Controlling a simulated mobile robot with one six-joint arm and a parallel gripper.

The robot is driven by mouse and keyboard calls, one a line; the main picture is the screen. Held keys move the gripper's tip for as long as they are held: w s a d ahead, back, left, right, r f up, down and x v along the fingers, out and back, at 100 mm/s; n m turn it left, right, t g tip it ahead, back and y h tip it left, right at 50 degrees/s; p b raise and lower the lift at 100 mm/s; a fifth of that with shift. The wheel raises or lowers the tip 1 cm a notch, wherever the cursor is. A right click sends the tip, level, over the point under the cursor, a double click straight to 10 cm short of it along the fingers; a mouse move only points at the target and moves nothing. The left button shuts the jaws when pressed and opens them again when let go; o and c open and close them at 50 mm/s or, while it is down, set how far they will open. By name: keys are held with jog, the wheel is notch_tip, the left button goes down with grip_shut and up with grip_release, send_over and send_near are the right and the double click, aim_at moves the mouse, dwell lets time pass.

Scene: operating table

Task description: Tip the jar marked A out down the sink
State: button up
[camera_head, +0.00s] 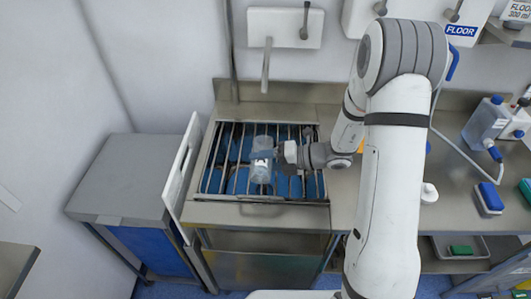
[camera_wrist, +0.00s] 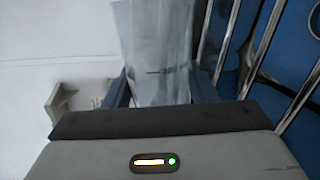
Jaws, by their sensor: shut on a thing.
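A clear jar (camera_head: 261,162) is held by my gripper (camera_head: 276,157) over the barred sink (camera_head: 228,194) in the head view. The jar looks near upright there, though its tilt is hard to judge. In the wrist view the jar (camera_wrist: 160,45) stands between the two dark fingers of my gripper (camera_wrist: 160,88), which is shut on it. A faint dark print shows on its wall. I cannot read a letter A on it, nor tell how much is in it. The sink has metal bars over a blue inside.
A tap (camera_head: 266,66) hangs from the wall behind the sink. A white panel (camera_head: 183,165) stands at the sink's left edge, beside a grey-topped cabinet (camera_head: 122,175). On the right counter are a clear bottle with a blue cap (camera_head: 486,122) and a blue block (camera_head: 489,198).

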jog(key=shift+w+f+m+g+p, duration=0.3)
jog(key=shift+m+p, duration=0.4)
jog(key=shift+p, duration=1.3)
jog(key=shift+w+r+m+g+p, duration=0.15)
jog(key=shift+r+m+g+p, duration=0.2)
jog(key=shift+p, duration=0.8)
